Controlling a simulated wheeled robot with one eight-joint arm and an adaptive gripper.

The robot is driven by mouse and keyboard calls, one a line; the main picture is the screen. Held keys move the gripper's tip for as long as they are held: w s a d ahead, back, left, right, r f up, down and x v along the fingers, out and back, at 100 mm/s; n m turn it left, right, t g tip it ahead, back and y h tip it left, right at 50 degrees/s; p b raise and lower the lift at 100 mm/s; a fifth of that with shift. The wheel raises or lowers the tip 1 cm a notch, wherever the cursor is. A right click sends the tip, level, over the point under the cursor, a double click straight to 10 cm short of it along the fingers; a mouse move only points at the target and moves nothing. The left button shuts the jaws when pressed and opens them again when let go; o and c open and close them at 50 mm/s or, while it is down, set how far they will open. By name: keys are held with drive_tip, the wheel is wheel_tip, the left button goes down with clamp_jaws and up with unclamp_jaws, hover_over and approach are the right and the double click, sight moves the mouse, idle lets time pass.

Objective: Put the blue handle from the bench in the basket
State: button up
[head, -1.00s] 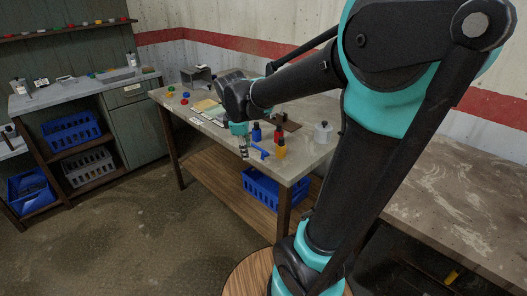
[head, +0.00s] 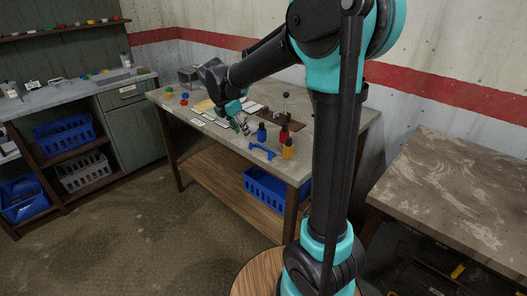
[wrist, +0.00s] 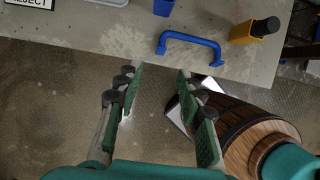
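The blue handle (head: 262,151) lies on the bench (head: 222,139) near its front edge, beside the yellow bottle. In the wrist view the blue handle (wrist: 188,41) lies flat near the bench edge, beyond and a little right of the fingertips. My gripper (head: 243,127) is above the bench, left of the handle in the head view. In the wrist view my gripper (wrist: 160,78) is open and empty, with floor showing between its fingers. A blue basket (head: 263,190) stands on the shelf under the bench; its inside is mostly hidden.
A second table (head: 455,195) stands at right.

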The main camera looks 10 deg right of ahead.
sight(250, 144)
drive_tip(key=x, duration=0.7)
drive_tip(key=shift+w+d+f, duration=0.15)
drive_tip(key=shift+w+d, duration=0.1)
drive_tip(key=shift+d, duration=0.15)
drive_tip(key=shift+w+d+f, duration=0.1)
drive_tip(key=shift+d+f, duration=0.05)
drive_tip(key=shift+f, duration=0.3)
clamp_jaws()
